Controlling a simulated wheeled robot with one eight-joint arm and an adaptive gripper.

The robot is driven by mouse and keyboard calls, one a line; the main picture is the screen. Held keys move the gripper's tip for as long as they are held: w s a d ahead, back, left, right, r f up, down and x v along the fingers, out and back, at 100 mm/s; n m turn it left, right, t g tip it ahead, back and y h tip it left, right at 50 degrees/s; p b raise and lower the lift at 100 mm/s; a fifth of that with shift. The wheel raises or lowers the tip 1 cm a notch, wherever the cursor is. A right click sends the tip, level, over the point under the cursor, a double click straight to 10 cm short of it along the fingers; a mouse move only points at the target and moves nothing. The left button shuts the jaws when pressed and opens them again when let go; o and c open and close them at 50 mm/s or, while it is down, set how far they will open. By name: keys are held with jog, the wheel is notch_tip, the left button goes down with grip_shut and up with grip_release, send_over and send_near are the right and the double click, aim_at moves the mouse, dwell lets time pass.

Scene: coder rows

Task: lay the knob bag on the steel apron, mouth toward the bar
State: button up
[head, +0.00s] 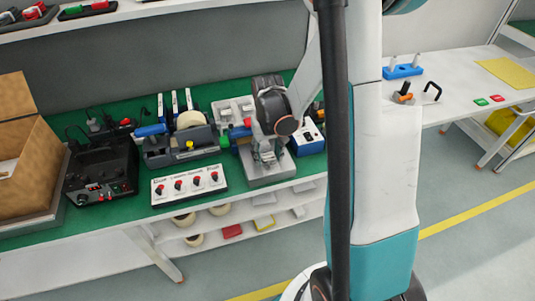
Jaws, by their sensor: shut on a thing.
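My gripper (267,158) points down over a grey metal plate, which looks like the steel apron (278,174), at the front of the green-topped bench. It is shut on a small, pale thing that looks like the knob bag, largely hidden by the fingers. Its mouth cannot be made out. Whether it touches the plate is not clear. Behind and left of the plate is a machine (238,135) with blue, green and red parts. The bar cannot be told apart there, as my wrist covers part of that area.
A white panel (190,184) with several red-topped knobs stands left of the plate. A blue-and-white box (309,138) is close on its right. A tape-roll device (183,145), a black unit (102,172) and a cardboard box (25,165) stand further left.

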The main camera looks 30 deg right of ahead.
aim_at(268, 154)
jog(key=shift+f, duration=0.15)
jog(key=o, duration=1.1)
notch_tip(268, 154, up, 12)
jog(key=p, duration=0.4)
jog(key=shift+r+p, duration=0.2)
jog(key=shift+p, duration=0.2)
